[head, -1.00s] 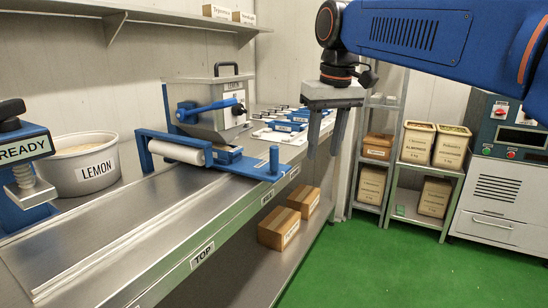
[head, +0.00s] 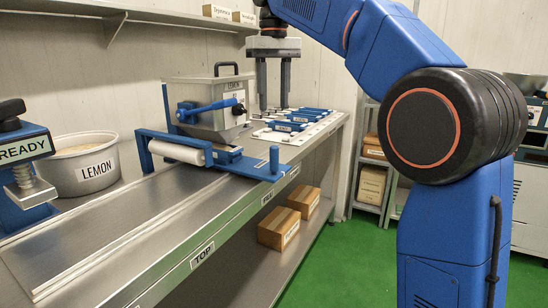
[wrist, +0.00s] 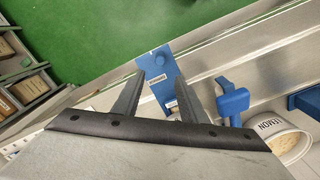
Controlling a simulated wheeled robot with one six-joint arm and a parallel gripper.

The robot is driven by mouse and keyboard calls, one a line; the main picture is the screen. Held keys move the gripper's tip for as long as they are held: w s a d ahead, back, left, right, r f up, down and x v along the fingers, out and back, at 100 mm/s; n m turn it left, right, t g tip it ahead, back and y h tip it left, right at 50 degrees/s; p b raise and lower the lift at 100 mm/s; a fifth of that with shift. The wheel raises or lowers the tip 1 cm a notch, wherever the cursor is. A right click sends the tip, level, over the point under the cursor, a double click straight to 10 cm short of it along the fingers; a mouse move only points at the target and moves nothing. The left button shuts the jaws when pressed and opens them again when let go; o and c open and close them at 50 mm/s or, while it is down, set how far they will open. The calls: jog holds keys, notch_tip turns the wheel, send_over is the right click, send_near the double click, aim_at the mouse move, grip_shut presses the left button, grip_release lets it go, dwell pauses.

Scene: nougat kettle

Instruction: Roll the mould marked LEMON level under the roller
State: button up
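Several blue-and-white moulds (head: 318,112) lie at the far end of the steel bench. Their labels are too small to read, so I cannot tell which is LEMON. My gripper (head: 273,106) hangs fingers down beside the hopper, toward the moulds, its fingers apart and empty. In the wrist view my gripper (wrist: 160,80) is also open, with a blue labelled piece (wrist: 158,66) beyond the fingertips; its label is unclear. The white roller (head: 177,152) sits in a blue frame across the bench, in front of the hopper.
A bowl (head: 84,169) marked LEMON and a blue READY device (head: 24,148) stand at left. Bare bench (head: 135,230) lies in front. Boxes (head: 279,229) sit on the lower shelf.

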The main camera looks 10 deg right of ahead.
aim_at(274, 157)
notch_tip(274, 157, down, 16)
jog(key=shift+f, duration=0.2)
dwell(0.4)
grip_shut()
